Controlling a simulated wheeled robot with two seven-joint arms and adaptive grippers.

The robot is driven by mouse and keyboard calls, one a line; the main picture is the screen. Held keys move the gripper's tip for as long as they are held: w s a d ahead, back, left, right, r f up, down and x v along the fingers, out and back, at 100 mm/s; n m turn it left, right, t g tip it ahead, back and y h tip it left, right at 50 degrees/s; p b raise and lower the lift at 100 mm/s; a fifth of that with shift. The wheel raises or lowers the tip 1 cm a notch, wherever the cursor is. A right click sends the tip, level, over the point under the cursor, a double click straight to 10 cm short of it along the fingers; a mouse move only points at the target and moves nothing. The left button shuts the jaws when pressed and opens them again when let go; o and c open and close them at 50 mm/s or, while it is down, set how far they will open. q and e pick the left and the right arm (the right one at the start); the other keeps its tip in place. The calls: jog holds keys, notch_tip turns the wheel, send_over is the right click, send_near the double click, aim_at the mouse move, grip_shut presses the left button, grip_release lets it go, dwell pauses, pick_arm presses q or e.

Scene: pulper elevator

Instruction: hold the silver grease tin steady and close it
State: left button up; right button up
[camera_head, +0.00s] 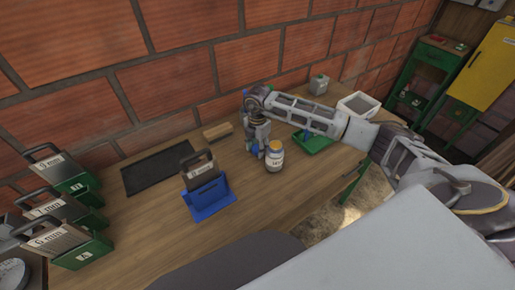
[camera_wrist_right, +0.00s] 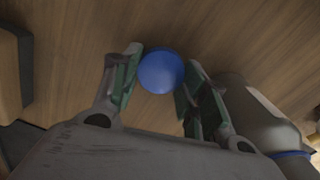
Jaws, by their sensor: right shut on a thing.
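My right gripper (camera_head: 257,146) points down over the wooden table, just behind a pale labelled jar (camera_head: 275,158) with an orange-yellow top. In the right wrist view, my right gripper (camera_wrist_right: 160,88) is shut on a blue round lid (camera_wrist_right: 160,71) between its green-lined fingers. I cannot tell whether a tin is under the lid. A grey rounded body (camera_wrist_right: 258,112) with a blue band stands beside the right finger. A grey tin-like container (camera_head: 319,83) stands at the back of the table, but I cannot tell whether it is the grease tin. My left gripper is not in view.
A blue stand (camera_head: 209,200) holds a dark handled block (camera_head: 197,165). A black mat (camera_head: 150,174), a wooden block (camera_head: 217,131), a green tray (camera_head: 314,144) and a white bin (camera_head: 358,106) surround the arm. Green-based handled blocks line the left. Bare table lies in front of the jar.

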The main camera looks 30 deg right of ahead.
aim_at(257, 149)
notch_tip(257, 149, up, 10)
jog(key=shift+f+b, duration=0.15)
jog(key=shift+b, duration=0.3)
dwell(0.4)
